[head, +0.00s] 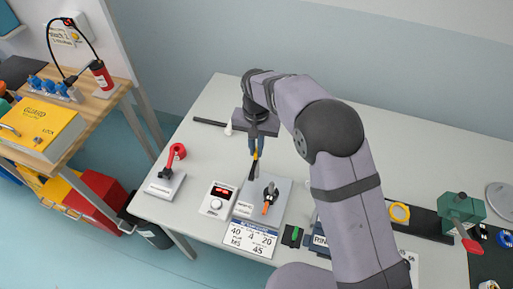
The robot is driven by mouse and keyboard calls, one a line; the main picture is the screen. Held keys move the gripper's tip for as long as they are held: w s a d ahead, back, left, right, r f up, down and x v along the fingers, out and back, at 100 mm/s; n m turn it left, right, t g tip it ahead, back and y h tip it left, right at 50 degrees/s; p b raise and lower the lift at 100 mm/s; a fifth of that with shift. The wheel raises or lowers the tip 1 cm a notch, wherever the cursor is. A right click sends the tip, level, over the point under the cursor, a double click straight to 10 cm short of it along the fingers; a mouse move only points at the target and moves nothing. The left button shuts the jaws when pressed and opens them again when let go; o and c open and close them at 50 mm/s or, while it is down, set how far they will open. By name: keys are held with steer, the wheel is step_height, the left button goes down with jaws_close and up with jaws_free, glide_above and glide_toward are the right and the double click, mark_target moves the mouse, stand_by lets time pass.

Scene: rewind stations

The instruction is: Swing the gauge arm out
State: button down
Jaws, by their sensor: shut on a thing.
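My gripper (255,153) points down over the table, behind the grey station plate (279,189). It is shut on a thin yellow-and-black thing (254,164) that hangs down toward the plate; its lower end is dark and I cannot tell whether it touches. On the plate stands a small dark post with an orange-tipped part (267,208). To the left, a red hooked arm (176,152) rises from a pale base (165,186). I cannot tell for sure which of these parts is the gauge arm.
A green machine with a red handle (461,209) is at the far right. The table's back left is mostly clear.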

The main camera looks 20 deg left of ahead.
steer(key=m, duration=0.4)
steer(key=shift+w+a+r+m, duration=0.1)
steer(key=shift+w+m, duration=0.05)
steer(key=shift+m, duration=2.15)
steer(key=c, duration=1.9)
jaws_free()
steer(key=shift+o, duration=0.2)
steer(key=shift+r+b, duration=1.4)
steer(key=shift+r, duration=2.25)
